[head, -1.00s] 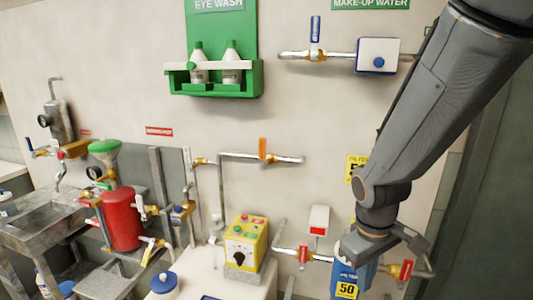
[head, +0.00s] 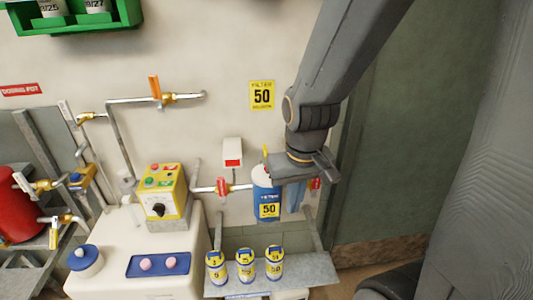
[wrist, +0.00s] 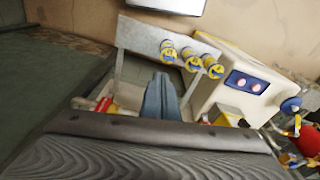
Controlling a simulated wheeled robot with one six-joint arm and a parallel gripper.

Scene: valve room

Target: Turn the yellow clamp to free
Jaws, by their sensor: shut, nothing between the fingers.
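A small yellow piece, likely the clamp (head: 265,152), stands up at the top of the blue filter housing (head: 267,205) in the head view. The housing has a white top and a yellow "50" label. My gripper (head: 292,209) points down just right of the housing, and its grey body covers part of the housing's top. Its blue-grey fingers are shut and empty. In the wrist view the closed fingers (wrist: 160,77) show at the centre; I cannot make out the clamp there.
Red valve handles (head: 221,187) sit on the pipe at both sides of the housing. A shelf (head: 312,268) below carries three yellow-and-blue canisters (head: 245,267). A yellow control box (head: 163,193) and a blue tray (head: 160,264) are to the left. Open floor lies right.

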